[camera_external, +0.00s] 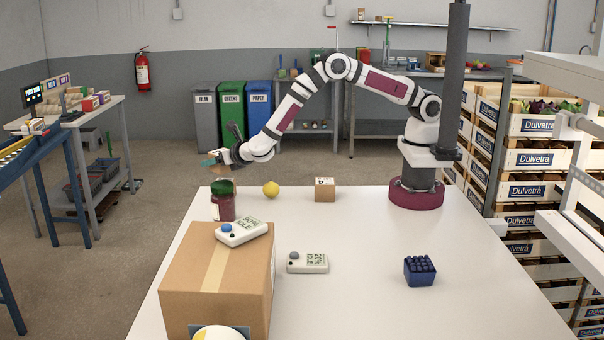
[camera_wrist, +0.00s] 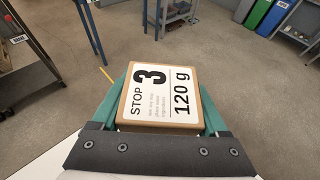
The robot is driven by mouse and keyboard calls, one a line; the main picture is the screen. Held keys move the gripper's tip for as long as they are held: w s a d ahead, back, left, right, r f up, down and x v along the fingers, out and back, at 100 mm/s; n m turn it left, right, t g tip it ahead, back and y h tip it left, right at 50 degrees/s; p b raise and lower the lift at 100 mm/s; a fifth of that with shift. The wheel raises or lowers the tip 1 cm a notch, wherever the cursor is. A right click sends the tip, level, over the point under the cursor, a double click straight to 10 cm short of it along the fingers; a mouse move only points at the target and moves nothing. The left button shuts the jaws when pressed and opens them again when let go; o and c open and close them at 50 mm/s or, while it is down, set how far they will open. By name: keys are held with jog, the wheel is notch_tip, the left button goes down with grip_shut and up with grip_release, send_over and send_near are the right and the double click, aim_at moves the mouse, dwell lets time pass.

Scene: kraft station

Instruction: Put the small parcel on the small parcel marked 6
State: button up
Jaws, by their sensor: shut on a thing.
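My gripper (camera_external: 212,159) is stretched out to the left, high near the table's far left corner, above and behind the jar. In the wrist view its green fingers (camera_wrist: 160,105) are shut on a small brown parcel (camera_wrist: 124,122). That parcel's white label reads "STOP 3" and "120 g". In the external view the held parcel is mostly lost against the fingers. Another small brown parcel (camera_external: 325,195) with a white label on top stands on the table (camera_external: 365,225), near its far edge, well to the right of my gripper. Its number is too small to read.
A dark red jar with a green lid (camera_external: 223,207) and a lemon (camera_external: 271,189) stand left of the standing parcel. A large carton (camera_external: 190,265) bears a white device (camera_external: 242,233). Another device (camera_external: 307,263) and a blue holder (camera_external: 420,271) stand nearer. The table's middle is clear.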

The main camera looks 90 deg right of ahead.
aim_at(218, 170)
notch_tip(218, 170, down, 3)
jog(key=shift+f, duration=0.2)
